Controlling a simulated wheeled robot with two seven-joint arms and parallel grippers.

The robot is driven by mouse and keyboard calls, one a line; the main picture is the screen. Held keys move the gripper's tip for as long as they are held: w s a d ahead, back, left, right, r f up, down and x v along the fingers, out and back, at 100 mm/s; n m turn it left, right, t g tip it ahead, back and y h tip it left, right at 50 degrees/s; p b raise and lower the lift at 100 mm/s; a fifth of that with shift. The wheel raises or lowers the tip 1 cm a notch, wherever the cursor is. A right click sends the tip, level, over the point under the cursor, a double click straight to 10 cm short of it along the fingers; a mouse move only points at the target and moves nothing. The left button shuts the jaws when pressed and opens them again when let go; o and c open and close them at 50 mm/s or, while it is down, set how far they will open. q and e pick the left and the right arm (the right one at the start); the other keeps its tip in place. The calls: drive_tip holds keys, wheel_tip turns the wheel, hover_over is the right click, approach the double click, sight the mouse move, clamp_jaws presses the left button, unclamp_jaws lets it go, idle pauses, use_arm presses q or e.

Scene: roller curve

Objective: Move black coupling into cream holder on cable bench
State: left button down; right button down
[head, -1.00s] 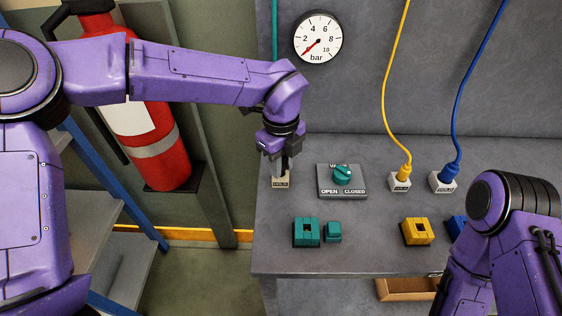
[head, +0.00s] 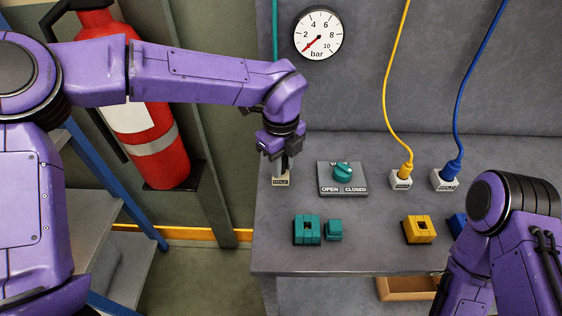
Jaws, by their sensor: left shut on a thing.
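The cream holder (head: 281,181), a small block marked HOLD, stands at the bench's left side. My left gripper (head: 285,160) points down just above it, shut on a small dark thing that appears to be the black coupling (head: 286,164). The gripper hides most of the coupling, and I cannot tell whether its lower end is inside the holder or just above it. The grey cable bench (head: 370,258) carries it all. My right arm enters at the lower right; its gripper is out of view.
A teal valve knob (head: 343,172) on a plate is right of the holder. Yellow (head: 404,169) and blue (head: 452,169) plugs on cables sit in similar holders. Teal (head: 307,230) and yellow (head: 419,230) blocks lie in front. A teal hose (head: 275,30) hangs behind my left arm.

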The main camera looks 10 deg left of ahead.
use_arm(q)
drive_tip(key=shift+s+f, duration=0.15)
drive_tip(key=shift+f, duration=0.15)
